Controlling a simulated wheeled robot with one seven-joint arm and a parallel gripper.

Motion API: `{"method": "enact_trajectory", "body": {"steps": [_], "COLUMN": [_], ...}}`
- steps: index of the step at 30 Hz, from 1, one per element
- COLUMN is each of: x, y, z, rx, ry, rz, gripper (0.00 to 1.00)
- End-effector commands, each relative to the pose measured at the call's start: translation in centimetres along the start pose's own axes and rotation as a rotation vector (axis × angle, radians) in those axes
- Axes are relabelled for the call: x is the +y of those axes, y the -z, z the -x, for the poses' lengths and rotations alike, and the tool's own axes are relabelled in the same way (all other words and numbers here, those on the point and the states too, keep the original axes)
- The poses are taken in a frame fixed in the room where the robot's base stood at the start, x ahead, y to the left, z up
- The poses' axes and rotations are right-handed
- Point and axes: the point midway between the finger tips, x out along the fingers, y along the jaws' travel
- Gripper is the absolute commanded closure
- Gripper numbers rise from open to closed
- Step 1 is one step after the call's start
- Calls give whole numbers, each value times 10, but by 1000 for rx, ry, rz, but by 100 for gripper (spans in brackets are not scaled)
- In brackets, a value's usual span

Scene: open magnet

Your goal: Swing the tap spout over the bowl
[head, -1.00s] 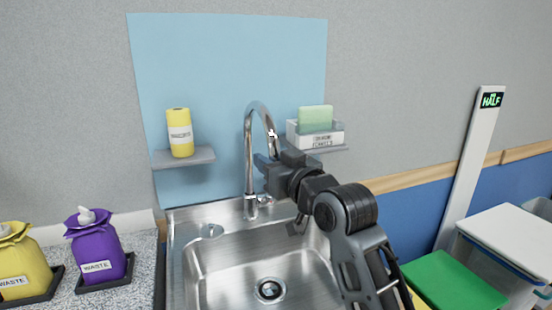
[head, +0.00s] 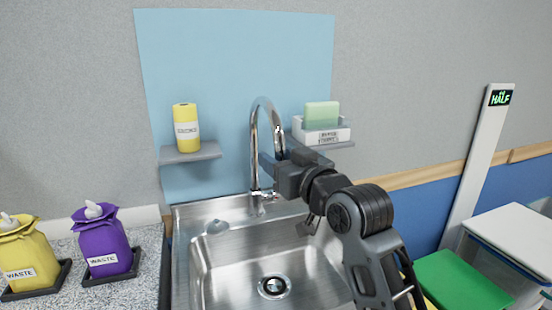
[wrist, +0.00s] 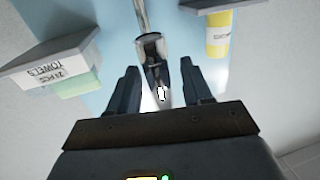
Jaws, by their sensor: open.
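The chrome tap spout (head: 254,145) rises behind the sink and arches over, its free end pointing down at the right. The steel sink bowl (head: 215,262) with a round drain is in front of and below the tap. My gripper (head: 271,160) is at the spout's hanging end in the head view, partly hiding it. In the wrist view, my gripper's fingers (wrist: 162,88) are apart, with the spout end (wrist: 150,45) between and just beyond them. I cannot tell whether either finger touches it.
A shelf (head: 190,153) with a yellow roll (head: 186,128) is left of the tap. A towel box (head: 322,132) on another shelf is close to the right of the spout. Purple (head: 104,245) and yellow (head: 25,255) waste bags stand on the left counter.

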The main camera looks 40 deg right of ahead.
Motion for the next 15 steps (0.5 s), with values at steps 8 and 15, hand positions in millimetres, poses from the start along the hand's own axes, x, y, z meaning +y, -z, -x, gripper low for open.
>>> {"method": "enact_trajectory", "body": {"steps": [8, 15], "x": [0, 0], "y": [-2, -1], "z": [46, 63], "rx": [-1, -1], "ry": [-1, 0], "rz": [1, 0], "gripper": [51, 51]}}
